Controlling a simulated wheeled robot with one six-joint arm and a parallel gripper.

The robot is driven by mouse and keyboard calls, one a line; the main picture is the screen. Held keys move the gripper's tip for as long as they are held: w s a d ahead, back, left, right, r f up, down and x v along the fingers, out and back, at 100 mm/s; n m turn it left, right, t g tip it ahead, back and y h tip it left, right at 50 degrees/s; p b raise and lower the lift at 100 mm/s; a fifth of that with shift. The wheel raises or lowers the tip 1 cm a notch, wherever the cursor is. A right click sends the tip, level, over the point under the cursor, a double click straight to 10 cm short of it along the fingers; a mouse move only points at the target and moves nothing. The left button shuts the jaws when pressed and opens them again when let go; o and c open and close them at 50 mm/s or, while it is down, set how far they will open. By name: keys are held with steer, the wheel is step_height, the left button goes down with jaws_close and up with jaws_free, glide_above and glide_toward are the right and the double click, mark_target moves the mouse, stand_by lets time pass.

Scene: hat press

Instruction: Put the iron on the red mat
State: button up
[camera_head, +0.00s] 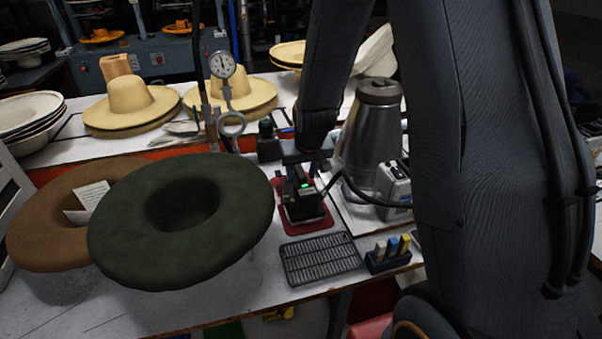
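The red mat (324,221) lies on the white table, left of the metal steamer. My gripper (301,197) points down over it at the end of my dark arm, with a small green light on its body. A dark shape (304,212) with a greyish lower edge sits under my gripper, over the mat. It may be the iron, but the gripper covers most of it and the two dark parts merge. I cannot tell whether the fingers are closed on it, or whether it touches the mat. No other iron is clearly visible.
A dark green hat (140,230) and a brown hat (45,225) are at left. A black grid rack (320,258) and a small holder with coloured pieces (388,258) are in front. The metal steamer (370,145) stands close on the right. A dial gauge (222,65) rises behind.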

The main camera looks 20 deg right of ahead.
steer(key=shift+s+f, duration=0.1)
steer(key=shift+s, duration=0.05)
steer(key=b+v, duration=0.1)
steer(key=v, duration=0.6)
steer(key=shift+s+r, duration=0.1)
steer(key=shift+r, duration=0.35)
steer(key=s+g, duration=0.3)
steer(key=s, duration=1.5)
steer(key=shift+f+b, duration=0.2)
steer(key=shift+b, duration=0.15)
